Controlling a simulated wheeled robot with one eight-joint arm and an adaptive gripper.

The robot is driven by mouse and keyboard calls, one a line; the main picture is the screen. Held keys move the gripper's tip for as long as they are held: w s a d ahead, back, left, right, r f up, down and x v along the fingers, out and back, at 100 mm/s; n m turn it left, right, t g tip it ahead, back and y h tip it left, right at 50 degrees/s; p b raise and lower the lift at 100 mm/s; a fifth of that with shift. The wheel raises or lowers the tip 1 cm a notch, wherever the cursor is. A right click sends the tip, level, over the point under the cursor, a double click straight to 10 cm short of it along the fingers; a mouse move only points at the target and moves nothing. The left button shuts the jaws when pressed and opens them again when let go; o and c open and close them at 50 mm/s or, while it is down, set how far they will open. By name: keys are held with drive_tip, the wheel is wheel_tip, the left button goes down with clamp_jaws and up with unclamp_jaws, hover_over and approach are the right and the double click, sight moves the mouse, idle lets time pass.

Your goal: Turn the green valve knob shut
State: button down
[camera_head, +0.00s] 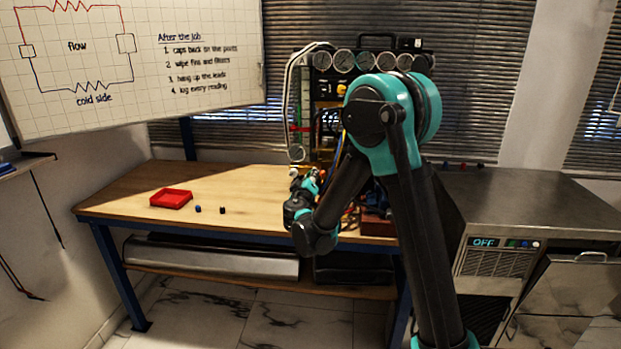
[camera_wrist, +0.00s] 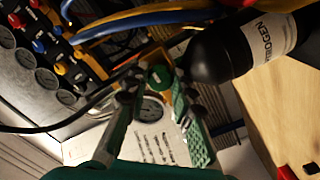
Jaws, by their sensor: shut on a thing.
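The green valve knob (camera_wrist: 157,77) shows in the wrist view between the tips of my gripper (camera_wrist: 160,83). The fingers are shut on it from both sides. A pale mark shows on the knob's face. In the head view my gripper (camera_head: 306,187) is at the front of the gauge rig (camera_head: 330,93), low down. My arm hides part of the rig there, and I cannot make out the knob in that view.
A black cylinder lettered "ROGEN" (camera_wrist: 241,48) lies close to the knob, with blue and yellow hoses (camera_wrist: 140,18) beside it. A round gauge (camera_wrist: 152,108) sits beneath my fingers. A red tray (camera_head: 171,199) stands on the bench, whose left part is mostly clear.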

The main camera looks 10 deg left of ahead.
drive_tip(key=shift+m, duration=0.3)
drive_tip(key=c, duration=1.3)
unclamp_jaws()
drive_tip(key=s, duration=1.2)
drive_tip(key=shift+a, duration=0.35)
